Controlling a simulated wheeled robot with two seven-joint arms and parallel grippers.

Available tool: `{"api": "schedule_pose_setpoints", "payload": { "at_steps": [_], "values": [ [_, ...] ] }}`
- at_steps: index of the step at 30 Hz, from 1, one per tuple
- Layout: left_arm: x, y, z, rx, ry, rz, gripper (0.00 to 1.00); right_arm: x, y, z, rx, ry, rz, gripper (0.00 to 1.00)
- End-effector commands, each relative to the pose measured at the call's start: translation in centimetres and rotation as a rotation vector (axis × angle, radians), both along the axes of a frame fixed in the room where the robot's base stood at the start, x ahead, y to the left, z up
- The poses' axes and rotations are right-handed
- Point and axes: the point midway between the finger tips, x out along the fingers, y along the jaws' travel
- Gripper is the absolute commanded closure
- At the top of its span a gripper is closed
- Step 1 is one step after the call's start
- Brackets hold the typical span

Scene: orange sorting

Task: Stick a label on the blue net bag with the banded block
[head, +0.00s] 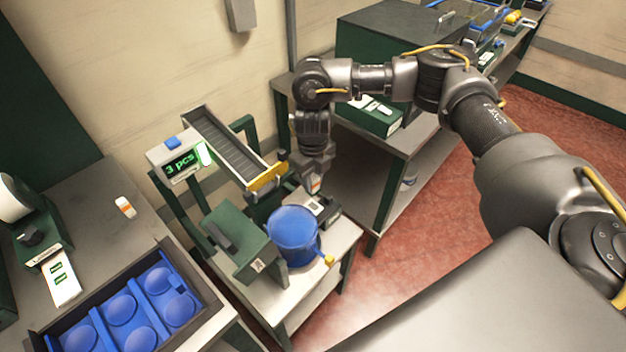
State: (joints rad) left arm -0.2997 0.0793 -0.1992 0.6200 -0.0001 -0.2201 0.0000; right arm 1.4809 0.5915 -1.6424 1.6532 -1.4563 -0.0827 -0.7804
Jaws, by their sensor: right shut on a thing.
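The blue net bag (291,236) stands open and upright on a small light-topped stand, with a yellow piece at its lower right. My right gripper (314,184) points down behind the bag's upper right. It is shut on a small pale block (315,187) with an orange band; the fingers hide most of it. The block is above a dark device with a pale pad (317,206), apart from the bag. Another white piece with an orange band (125,207) lies on the left table. A label printer (37,241) with a pale label sheet (61,279) is at far left. My left gripper is out of view.
A green box-like machine (237,243) stands left of the bag. A sloping chute (227,145) and a "3 pcs" display (180,164) rise behind it. A crate with blue cups (208,292) is at lower left. A grey-topped bench (394,136) is behind right.

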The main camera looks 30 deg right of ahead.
Motion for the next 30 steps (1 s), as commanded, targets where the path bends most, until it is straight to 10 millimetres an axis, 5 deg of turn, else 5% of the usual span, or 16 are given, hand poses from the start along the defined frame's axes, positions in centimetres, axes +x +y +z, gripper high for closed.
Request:
{"api": "schedule_pose_setpoints", "payload": {
  "at_steps": [14, 30],
  "values": [
    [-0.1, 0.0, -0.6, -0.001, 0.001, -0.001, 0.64, 0.1, -0.2, -1.0, -0.001, 0.000, 0.068, 0.96],
    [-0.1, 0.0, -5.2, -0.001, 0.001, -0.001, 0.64, 0.0, -0.2, -5.6, -0.001, 0.000, 0.066, 0.96]
  ]
}}
